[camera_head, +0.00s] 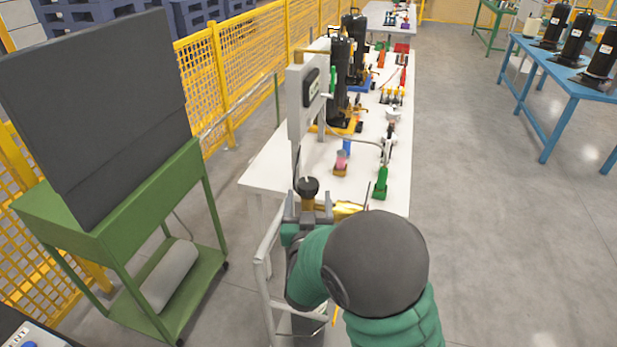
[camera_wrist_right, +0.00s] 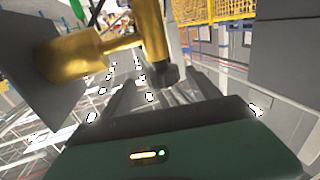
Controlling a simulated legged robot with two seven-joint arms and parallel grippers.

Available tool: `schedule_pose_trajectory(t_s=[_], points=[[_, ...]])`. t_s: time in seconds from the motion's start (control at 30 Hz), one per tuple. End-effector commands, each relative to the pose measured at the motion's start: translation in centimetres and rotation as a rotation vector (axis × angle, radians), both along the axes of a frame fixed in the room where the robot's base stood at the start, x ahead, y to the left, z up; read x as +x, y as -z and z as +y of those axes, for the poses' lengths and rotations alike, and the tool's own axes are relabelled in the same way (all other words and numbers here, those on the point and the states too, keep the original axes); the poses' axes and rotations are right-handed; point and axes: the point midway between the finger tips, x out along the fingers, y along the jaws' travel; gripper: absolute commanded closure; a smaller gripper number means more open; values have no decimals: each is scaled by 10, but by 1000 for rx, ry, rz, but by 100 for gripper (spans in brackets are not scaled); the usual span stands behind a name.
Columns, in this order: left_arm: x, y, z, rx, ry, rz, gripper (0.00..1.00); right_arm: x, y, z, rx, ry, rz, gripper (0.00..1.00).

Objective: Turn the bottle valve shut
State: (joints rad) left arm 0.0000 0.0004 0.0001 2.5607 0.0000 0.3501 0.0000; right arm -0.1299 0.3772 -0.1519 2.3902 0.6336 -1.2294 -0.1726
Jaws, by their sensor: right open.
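The bottle valve is a brass body (camera_head: 348,208) at the near end of the white table, beside the right gripper in the head view. A black round knob (camera_head: 308,187) shows just beyond the fingertips. In the right wrist view the brass valve (camera_wrist_right: 152,30) is large and close, with a small black end (camera_wrist_right: 166,75) near the gap between the fingers. My right gripper (camera_head: 308,208) is open around or just short of the knob; contact cannot be told. My own right arm hides most of the bottle below. My left gripper is out of view.
The white table (camera_head: 265,160) holds a grey gauge post (camera_head: 306,95), black cylinders (camera_head: 340,65), a green bottle (camera_head: 380,182) and small fittings. A green cart (camera_head: 120,230) with a dark panel stands left, before a yellow fence (camera_head: 232,75). Floor at the right is clear up to a blue table (camera_head: 545,75).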

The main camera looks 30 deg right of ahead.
Motion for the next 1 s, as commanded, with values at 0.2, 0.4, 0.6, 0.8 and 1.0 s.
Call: schedule_pose_trajectory(t_s=[0.2, 0.4, 0.6, 0.8, 1.0], points=[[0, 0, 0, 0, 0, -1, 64, 31, 1, -20, -1, 0, 0, 29], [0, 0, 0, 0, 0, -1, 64, 38, 1, -24, -2, -3, 1, 29], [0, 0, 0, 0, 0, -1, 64, 37, 1, -24, -1, -2, 1, 37], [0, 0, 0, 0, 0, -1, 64, 37, 1, -24, -1, -2, 1, 63], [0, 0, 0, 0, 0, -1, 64, 37, 1, -24, -1, -1, 1, 89]])
